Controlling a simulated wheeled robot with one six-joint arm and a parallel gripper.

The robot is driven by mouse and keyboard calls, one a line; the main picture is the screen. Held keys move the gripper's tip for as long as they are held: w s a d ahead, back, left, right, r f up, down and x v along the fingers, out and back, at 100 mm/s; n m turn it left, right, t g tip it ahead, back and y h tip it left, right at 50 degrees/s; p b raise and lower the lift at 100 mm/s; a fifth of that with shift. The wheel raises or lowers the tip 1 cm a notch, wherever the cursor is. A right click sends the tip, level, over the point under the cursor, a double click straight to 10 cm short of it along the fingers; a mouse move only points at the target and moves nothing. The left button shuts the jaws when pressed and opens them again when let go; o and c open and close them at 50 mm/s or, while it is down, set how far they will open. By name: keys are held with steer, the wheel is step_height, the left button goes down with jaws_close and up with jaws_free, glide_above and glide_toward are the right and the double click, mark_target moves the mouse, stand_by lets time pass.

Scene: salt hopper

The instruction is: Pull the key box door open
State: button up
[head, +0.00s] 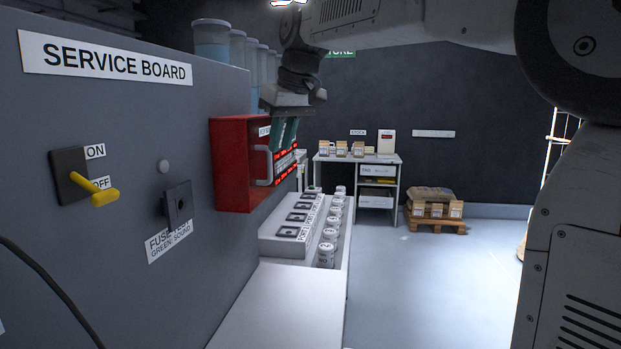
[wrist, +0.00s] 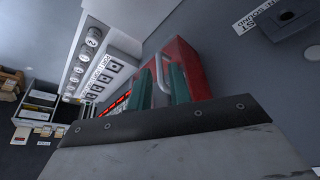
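The red key box (head: 232,165) is mounted on the side of the grey service board, and its door looks shut. A grey bar handle (head: 263,166) stands on its front. In the wrist view the red box (wrist: 186,58) shows beyond my fingers, with the pale handle (wrist: 158,74) lying in line with the gap between them. My gripper (head: 284,146) has green fingers pointing down, close to the box front and up and right of the handle. In the wrist view my gripper's fingers (wrist: 160,88) are apart. I cannot tell whether they touch the handle.
A sloped panel (head: 292,222) with labelled sockets and several white canisters (head: 330,237) sits below the box. A yellow lever switch (head: 98,193) and a fuse tester (head: 178,206) are on the board at left. Open floor (head: 430,290) lies to the right.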

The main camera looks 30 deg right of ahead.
steer(key=s+f+m+g, duration=0.1)
steer(key=s+f, duration=0.5)
steer(key=s, duration=0.5)
steer(key=shift+s+d, duration=0.2)
steer(key=shift+d, duration=0.2)
steer(key=shift+m, duration=0.3)
